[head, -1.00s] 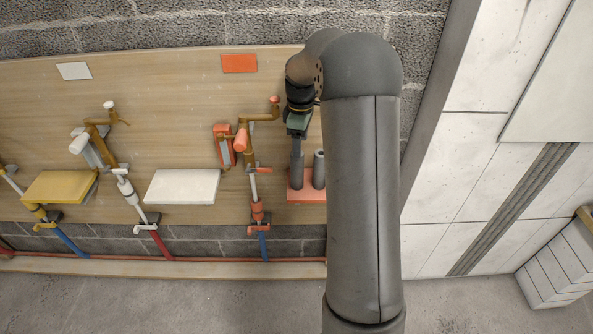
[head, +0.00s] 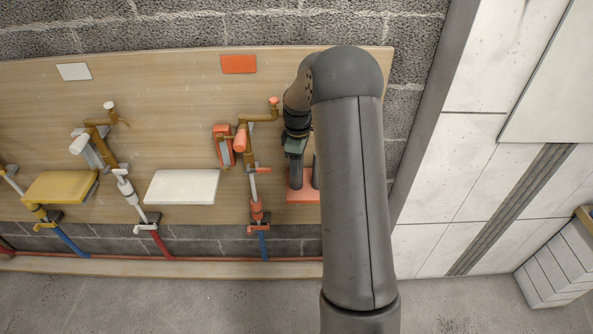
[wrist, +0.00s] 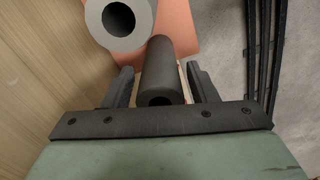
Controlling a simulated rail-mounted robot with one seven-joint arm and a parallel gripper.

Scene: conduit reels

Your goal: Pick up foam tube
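A dark grey foam tube (wrist: 160,62) with a small hole in its end stands between the two fingers of my gripper (wrist: 159,72) in the wrist view. Narrow gaps show on both sides of it, so the gripper looks open around the tube. A thicker, lighter grey tube (wrist: 143,32) with a wide hole is close by at the upper left. Both tubes are over an orange shelf (wrist: 182,25). In the head view, my gripper (head: 295,150) is over the orange shelf (head: 303,197), and my arm partly hides the tubes.
The wooden board (head: 180,90) carries brown pipe fittings with an orange valve (head: 241,140), left of my gripper. A white shelf (head: 182,187) and a yellow shelf (head: 60,187) are further left. In the wrist view, dark vertical rails (wrist: 262,50) run at the right.

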